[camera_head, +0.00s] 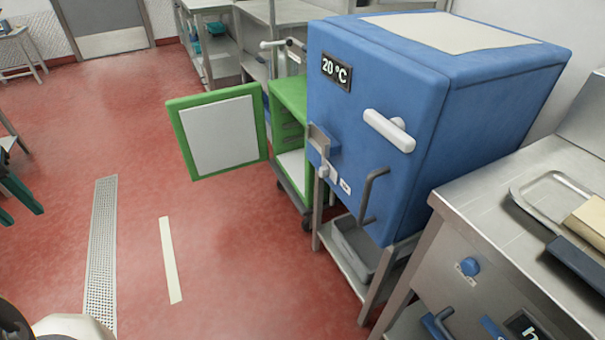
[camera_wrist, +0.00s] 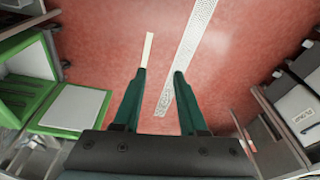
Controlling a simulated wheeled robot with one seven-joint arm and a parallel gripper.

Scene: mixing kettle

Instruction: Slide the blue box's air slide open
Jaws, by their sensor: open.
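The blue box (camera_head: 375,85) stands on a metal stand at the right of the head view, with a 20 °C display on its front. A small grey and blue fitting (camera_head: 322,141) with a pale knob below sits at the left of its front; I cannot tell for sure that it is the air slide, or how far open it is. A white bar handle (camera_head: 390,130) and a dark curved handle (camera_head: 372,194) are on the same front. My gripper (camera_wrist: 160,72) is open and empty over bare floor. The blue box is not in the wrist view.
A green cabinet (camera_head: 290,95) stands behind the blue box, its door (camera_head: 217,132) swung out into the room. A steel counter (camera_head: 480,215) with a tray stands close at the right. The red floor with the drain grate (camera_head: 102,245) is clear.

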